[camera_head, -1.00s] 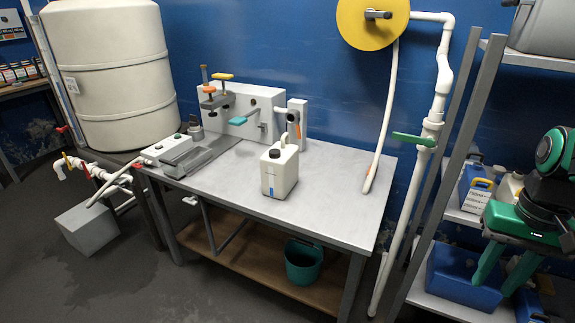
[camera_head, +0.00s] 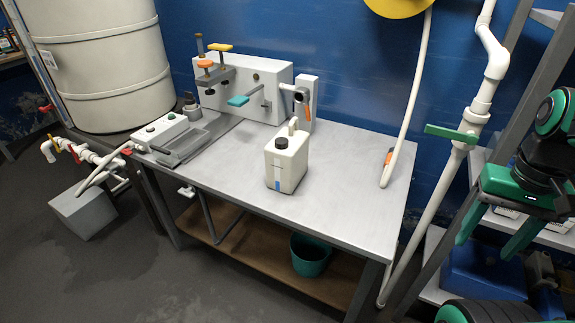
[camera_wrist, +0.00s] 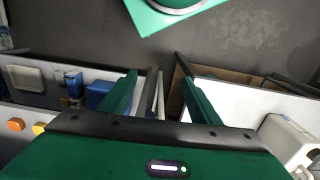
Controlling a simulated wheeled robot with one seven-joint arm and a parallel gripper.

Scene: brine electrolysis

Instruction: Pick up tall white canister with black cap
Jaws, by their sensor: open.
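The white canister with a black cap (camera_head: 287,163) stands upright on the grey workbench, right of its middle, with a handle at its back and a blue mark low on its front. It looks squat rather than tall. Part of a white container, probably this canister, shows at the right edge of the wrist view (camera_wrist: 288,140). My gripper (camera_head: 500,238) is at the right of the head view, well apart from the canister. Its two green fingers (camera_wrist: 160,92) are spread and empty in the wrist view.
The workbench (camera_head: 352,165) holds a clamp station (camera_head: 262,92) at its back and a control box (camera_head: 160,132) at left. A white pipe with a green valve lever (camera_head: 452,133) rises between bench and shelves. A teal bucket (camera_head: 310,258) sits below.

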